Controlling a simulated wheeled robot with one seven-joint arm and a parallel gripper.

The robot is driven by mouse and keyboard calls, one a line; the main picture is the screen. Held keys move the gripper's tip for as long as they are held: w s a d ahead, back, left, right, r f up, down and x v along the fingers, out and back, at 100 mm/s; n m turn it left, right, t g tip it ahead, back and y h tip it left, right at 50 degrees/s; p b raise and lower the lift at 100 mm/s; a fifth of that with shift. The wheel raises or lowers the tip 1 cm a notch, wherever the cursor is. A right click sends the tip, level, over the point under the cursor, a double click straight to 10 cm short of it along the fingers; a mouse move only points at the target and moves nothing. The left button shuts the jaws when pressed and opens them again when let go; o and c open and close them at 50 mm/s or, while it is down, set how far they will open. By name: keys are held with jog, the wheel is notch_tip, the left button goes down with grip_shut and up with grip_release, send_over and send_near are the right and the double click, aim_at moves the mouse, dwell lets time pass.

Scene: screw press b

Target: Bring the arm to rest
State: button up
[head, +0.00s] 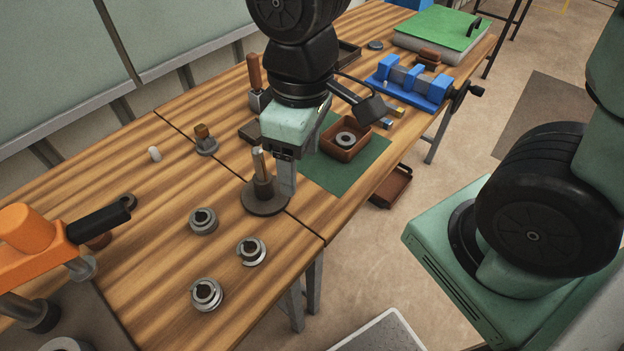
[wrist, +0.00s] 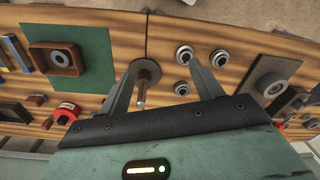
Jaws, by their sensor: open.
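My gripper (wrist: 164,68) is open and empty, pointing down above the wooden workbench. In the head view my gripper (head: 297,168) hangs beside an upright post on a round dark base (head: 263,205) and partly overlaps it. In the wrist view the post (wrist: 142,93) shows between the two spread fingers, lower down; whether they touch it I cannot tell. My arm reaches down from the top of the head view.
Three grey rings (head: 251,251) lie at the bench's near end. A brown tray (head: 330,149) holding a ring sits on a green mat (head: 352,178). An orange press with a black handle (head: 30,240) stands left. A blue vise (head: 402,95) stands at the back right.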

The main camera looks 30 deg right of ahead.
jog(key=s+a, duration=0.1)
jog(key=s, duration=0.5)
jog(key=shift+a+r, duration=0.3)
jog(key=shift+a, duration=0.05)
jog(key=shift+w, duration=0.1)
dwell(0.6)
